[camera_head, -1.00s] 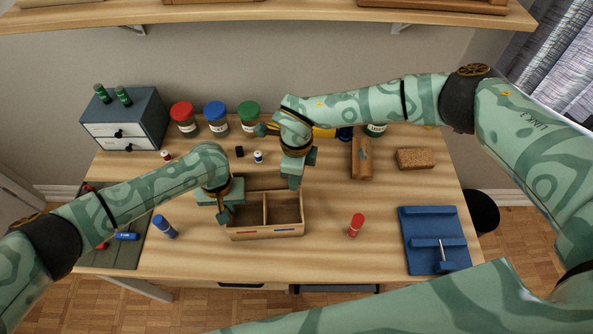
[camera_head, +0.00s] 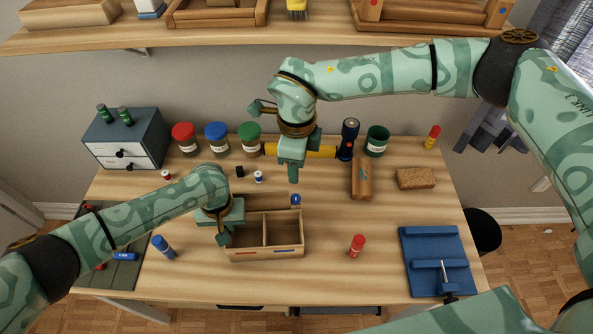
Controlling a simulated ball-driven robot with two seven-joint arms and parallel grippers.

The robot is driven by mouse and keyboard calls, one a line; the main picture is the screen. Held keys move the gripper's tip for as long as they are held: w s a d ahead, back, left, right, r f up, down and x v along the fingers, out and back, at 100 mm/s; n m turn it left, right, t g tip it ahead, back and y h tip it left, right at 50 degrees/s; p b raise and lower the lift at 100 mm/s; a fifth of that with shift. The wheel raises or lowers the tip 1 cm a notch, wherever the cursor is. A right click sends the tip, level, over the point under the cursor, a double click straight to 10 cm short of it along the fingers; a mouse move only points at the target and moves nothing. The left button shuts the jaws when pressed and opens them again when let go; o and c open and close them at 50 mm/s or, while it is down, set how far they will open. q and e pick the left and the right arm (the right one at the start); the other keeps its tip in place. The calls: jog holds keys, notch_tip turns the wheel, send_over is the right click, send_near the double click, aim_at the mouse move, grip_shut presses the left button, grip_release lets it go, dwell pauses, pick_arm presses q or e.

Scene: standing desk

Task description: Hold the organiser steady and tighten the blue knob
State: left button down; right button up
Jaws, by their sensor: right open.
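The organiser (camera_head: 285,252) is an open wooden box with two compartments, standing in the middle of the desk. It has small red and blue marks on its front. The blue knob (camera_head: 296,199) stands upright at its back right corner. My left gripper (camera_head: 224,237) is down at the organiser's left wall and appears shut on it; one finger is partly hidden. My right gripper (camera_head: 293,173) is open and empty, pointing down above and just behind the blue knob, apart from it.
Lidded jars (camera_head: 217,138), a torch (camera_head: 348,140) and a wooden block (camera_head: 362,180) are behind. A blue fixture (camera_head: 434,262) lies front right. A shelf overhangs the back.

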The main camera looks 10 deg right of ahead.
dwell(0.3)
pick_arm(q)
jog(key=c, duration=1.5)
grip_release()
jog(key=shift+c, duration=0.2)
jog(key=shift+r, duration=0.1)
